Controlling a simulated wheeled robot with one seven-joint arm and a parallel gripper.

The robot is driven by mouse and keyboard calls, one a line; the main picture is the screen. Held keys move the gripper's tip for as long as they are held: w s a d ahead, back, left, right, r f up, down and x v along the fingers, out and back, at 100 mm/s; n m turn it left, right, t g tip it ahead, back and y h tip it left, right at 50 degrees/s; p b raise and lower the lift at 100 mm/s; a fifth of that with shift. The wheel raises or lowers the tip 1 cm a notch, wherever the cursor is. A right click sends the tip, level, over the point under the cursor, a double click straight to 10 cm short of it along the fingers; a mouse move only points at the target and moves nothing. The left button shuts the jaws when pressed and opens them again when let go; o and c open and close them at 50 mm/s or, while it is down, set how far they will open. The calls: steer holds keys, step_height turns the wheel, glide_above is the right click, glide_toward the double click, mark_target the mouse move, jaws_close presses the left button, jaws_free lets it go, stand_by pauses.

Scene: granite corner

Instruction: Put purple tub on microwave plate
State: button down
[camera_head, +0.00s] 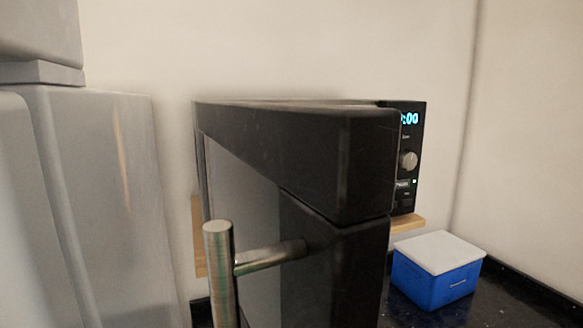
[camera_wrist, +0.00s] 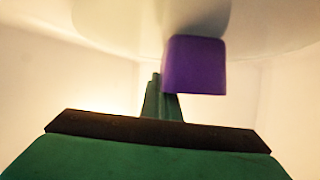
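The purple tub (camera_wrist: 195,66) shows in the wrist view just beyond the green fingers of my gripper (camera_wrist: 160,85). The fingers are close together at the tub's left side and look shut on its wall; part of them is hidden behind the tub. The pale, round microwave plate (camera_wrist: 110,18) fills the top of the wrist view, and the tub's upper edge there meets or nearly meets it. I cannot tell whether they touch. In the head view the black microwave (camera_head: 413,125) stands with its door (camera_head: 340,165) open, hiding the inside, my gripper and the tub.
The open door with its metal handle (camera_head: 217,270) juts toward the head camera. A blue box with a white lid (camera_head: 437,285) stands on the dark counter (camera_head: 510,312) at the right. Pale, lit walls surround the fingers in the wrist view.

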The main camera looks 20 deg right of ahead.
steer(key=shift+a, duration=0.2)
steer(key=shift+s, duration=0.1)
steer(key=c, duration=2)
jaws_free()
steer(key=shift+d, duration=0.25)
steer(key=shift+s, duration=0.1)
steer(key=shift+s+r, duration=0.25)
steer(key=v, duration=0.7)
steer(key=shift+f, duration=0.1)
steer(key=shift+w, duration=0.1)
